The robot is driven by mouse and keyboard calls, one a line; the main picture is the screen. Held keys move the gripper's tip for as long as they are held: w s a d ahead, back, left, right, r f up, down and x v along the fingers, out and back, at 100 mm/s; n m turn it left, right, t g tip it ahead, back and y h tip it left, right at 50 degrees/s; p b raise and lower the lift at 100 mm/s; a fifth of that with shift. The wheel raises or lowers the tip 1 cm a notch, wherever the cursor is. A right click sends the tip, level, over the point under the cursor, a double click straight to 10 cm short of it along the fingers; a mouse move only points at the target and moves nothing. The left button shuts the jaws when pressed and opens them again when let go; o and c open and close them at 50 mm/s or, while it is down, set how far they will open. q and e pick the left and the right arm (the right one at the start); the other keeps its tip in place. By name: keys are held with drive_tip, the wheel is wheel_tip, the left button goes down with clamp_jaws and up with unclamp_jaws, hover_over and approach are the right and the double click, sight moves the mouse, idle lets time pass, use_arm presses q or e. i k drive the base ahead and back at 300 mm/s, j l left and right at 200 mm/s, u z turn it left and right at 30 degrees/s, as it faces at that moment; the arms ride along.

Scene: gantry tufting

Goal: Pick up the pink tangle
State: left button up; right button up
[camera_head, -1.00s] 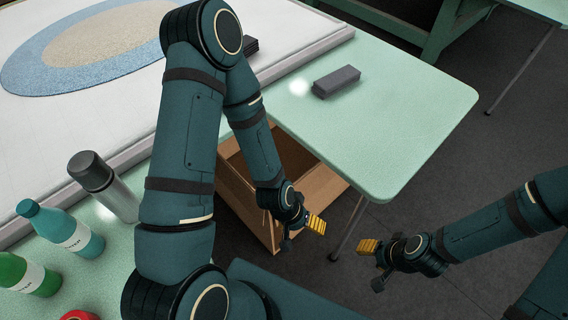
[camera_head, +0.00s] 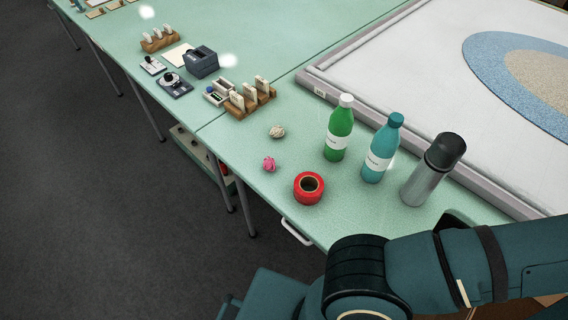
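The pink tangle (camera_head: 269,164) is a small bright pink bundle on the green table (camera_head: 232,150), close to its front edge. It lies to the left of a red tape roll (camera_head: 309,187) and just below a cream tangle (camera_head: 277,131), apart from both. Only a dark green arm link of mine shows at the lower right. Neither of my grippers is in view.
A green bottle (camera_head: 339,128), a teal bottle (camera_head: 382,148) and a steel flask (camera_head: 433,170) stand right of the tape. Wooden card racks (camera_head: 250,101) and a dark device (camera_head: 201,62) sit further left. A white framed panel (camera_head: 420,80) lies behind. Dark floor (camera_head: 90,210) is clear at left.

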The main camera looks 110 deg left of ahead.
sight(269, 164)
drive_tip(key=k+l, duration=0.2)
drive_tip(key=l, duration=0.15)
drive_tip(key=k+l+u, duration=0.15)
drive_tip(key=l, duration=0.2)
drive_tip(key=k+u, duration=0.1)
drive_tip(key=u, duration=2.85)
drive_tip(key=j+u, duration=0.15)
drive_tip(key=i+j, duration=0.1)
drive_tip(key=j, duration=0.35)
drive_tip(key=i+j, duration=0.15)
drive_tip(key=j, duration=0.3)
drive_tip(key=i+j+z, duration=0.2)
drive_tip(key=j, duration=0.2)
drive_tip(key=j+z, duration=0.2)
drive_tip(key=j, duration=0.2)
drive_tip(key=k, duration=0.05)
